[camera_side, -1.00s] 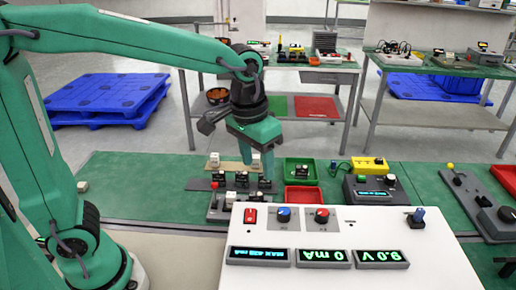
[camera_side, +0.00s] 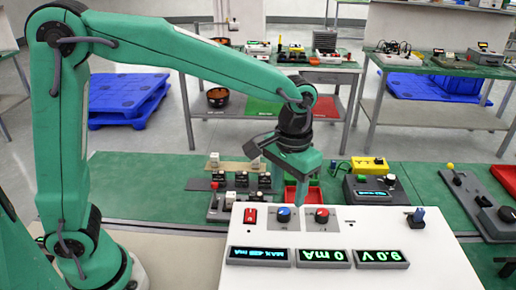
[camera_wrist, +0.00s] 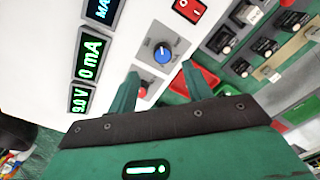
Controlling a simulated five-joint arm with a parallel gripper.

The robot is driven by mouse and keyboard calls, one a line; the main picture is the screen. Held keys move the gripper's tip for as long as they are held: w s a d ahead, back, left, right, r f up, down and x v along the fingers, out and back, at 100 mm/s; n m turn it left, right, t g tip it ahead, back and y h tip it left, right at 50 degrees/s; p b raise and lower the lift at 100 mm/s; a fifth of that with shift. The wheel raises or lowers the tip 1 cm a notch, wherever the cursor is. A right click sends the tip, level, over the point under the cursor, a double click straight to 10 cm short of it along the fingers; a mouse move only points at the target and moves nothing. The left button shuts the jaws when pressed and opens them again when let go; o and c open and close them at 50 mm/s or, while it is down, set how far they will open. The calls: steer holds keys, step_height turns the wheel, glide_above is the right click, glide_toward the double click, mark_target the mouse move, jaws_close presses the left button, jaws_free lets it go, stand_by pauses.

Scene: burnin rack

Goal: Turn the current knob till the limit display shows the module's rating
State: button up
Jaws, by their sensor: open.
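The white supply box (camera_side: 400,230) has a blue knob (camera_side: 284,214) and a red knob (camera_side: 321,215) on its top. The limit display (camera_side: 258,254) shows blue "MAX" text, upside down, with its number too small to read surely. My gripper (camera_side: 299,198) is open and empty, low above the box near the knobs. In the wrist view, the blue knob (camera_wrist: 162,53) stands just beyond the fingertips of my gripper (camera_wrist: 160,70), roughly between them. The red knob is partly hidden by one finger there. The knob labels are not readable.
The current display (camera_side: 323,257) reads 0 mA and the voltage display (camera_side: 381,258) 9.0 V. A red rocker switch (camera_side: 250,215) sits left of the knobs. Behind the box are a module rack (camera_side: 230,200) and a red tray (camera_side: 291,193).

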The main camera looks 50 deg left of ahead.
mark_target(285, 212)
steer(key=shift+a+f, duration=0.2)
steer(key=shift+f, duration=3.05)
steer(key=c, duration=1)
